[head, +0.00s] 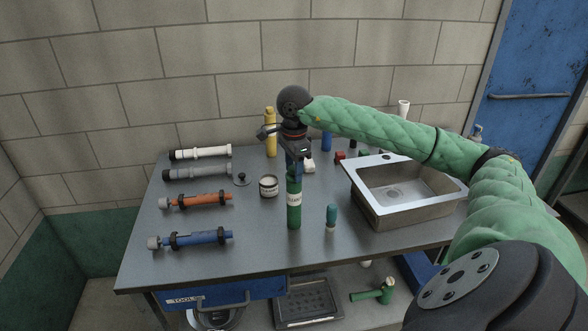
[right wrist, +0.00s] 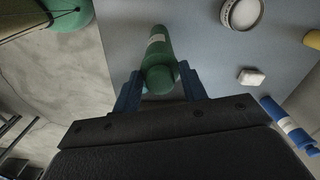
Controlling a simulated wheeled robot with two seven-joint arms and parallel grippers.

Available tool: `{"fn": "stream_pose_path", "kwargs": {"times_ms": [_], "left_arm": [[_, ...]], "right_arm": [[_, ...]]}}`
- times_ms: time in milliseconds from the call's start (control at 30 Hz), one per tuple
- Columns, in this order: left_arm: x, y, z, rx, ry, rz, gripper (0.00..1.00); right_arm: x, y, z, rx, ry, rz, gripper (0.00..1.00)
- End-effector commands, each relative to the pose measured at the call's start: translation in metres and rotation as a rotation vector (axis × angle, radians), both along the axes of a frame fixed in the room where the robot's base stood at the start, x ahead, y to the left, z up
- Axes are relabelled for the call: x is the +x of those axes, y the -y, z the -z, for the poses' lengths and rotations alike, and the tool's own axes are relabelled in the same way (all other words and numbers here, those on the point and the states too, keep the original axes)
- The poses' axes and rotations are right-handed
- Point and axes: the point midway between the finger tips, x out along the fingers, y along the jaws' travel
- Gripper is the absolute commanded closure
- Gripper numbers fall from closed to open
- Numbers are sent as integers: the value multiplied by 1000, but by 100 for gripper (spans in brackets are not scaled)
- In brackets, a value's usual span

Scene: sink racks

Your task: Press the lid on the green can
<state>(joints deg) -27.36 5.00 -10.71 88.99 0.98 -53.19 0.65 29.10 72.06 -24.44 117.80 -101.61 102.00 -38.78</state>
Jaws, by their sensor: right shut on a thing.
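A tall green bottle (head: 294,215) with a white label stands upright near the front middle of the table. My right gripper (head: 296,168) points down from above and is shut on its upper part. In the right wrist view the blue fingers sit either side of the green bottle (right wrist: 160,48). A short dark can (head: 268,187) with a white label stands left of the bottle; its colour is hard to tell. Its pale round top shows in the right wrist view (right wrist: 242,13). A small dark disc with a knob (head: 241,180), like a lid, lies left of the can. My left gripper is out of view.
A metal sink (head: 400,210) fills the table's right side. A small teal-capped bottle (head: 331,216) stands between bottle and sink. Several tubes, including a blue one (head: 200,237), lie on the left. A yellow bottle (head: 270,132) stands behind. The front-left middle is clear.

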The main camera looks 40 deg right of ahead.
Motion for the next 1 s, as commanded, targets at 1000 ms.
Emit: {"fn": "stream_pose_path", "kwargs": {"times_ms": [1000], "left_arm": [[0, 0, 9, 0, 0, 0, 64]], "right_arm": [[0, 0, 3, -1, 0, 0, 79]]}}
